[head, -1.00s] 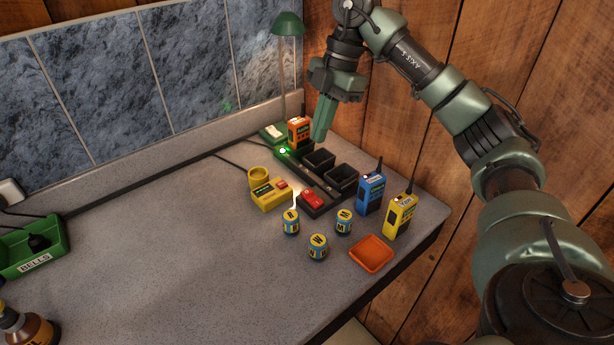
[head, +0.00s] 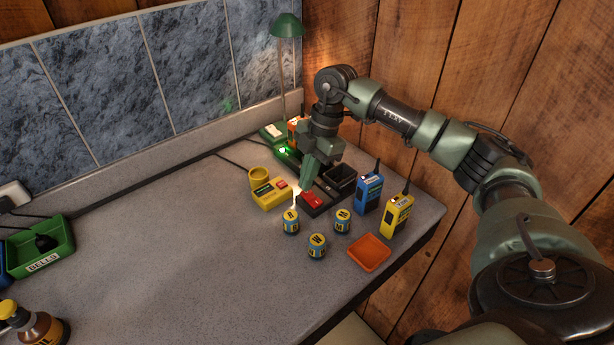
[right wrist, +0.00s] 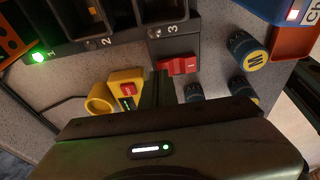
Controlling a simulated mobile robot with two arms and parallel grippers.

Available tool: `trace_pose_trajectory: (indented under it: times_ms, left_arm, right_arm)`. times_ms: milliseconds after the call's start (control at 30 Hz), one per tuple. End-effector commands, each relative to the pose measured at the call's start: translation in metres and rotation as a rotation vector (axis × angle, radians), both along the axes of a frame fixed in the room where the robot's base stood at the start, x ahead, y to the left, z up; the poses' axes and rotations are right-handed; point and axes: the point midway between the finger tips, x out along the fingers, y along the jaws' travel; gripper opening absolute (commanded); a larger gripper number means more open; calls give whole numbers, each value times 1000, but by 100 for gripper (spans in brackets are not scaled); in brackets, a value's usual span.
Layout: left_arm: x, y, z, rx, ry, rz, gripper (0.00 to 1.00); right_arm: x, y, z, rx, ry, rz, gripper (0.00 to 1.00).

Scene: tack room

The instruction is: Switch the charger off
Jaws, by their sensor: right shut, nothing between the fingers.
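The charger (head: 322,208) is a long black unit with several slots, on the worktop by the wooden wall. Its red rocker switch (head: 313,200) sits at the near end, and it also shows in the right wrist view (right wrist: 178,66). A green light (right wrist: 38,57) glows by slot 1, where an orange radio (head: 295,124) stands. Slots 2 and 3 look empty. My right gripper (head: 306,188) is shut and empty, pointing down just left of and above the red switch. I cannot tell whether it touches the charger. My left gripper is out of view.
Several blue-yellow batteries (head: 291,222), an orange tray (head: 369,252), a blue radio (head: 369,195) and a yellow radio (head: 396,216) stand nearby. The worktop's middle is clear.

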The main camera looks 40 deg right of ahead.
Motion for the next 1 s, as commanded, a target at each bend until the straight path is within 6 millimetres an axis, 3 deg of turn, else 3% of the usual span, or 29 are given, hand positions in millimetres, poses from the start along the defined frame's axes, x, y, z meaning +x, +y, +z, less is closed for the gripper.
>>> trace_pose_trajectory:
  times_ms: [300,1000]
  left_arm:
    - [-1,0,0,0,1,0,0]
    - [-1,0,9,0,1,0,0]
  right_arm:
    - [3,1,-10,1,3,0,0]
    - [-12,-1,-2,-1,1,-2,0]
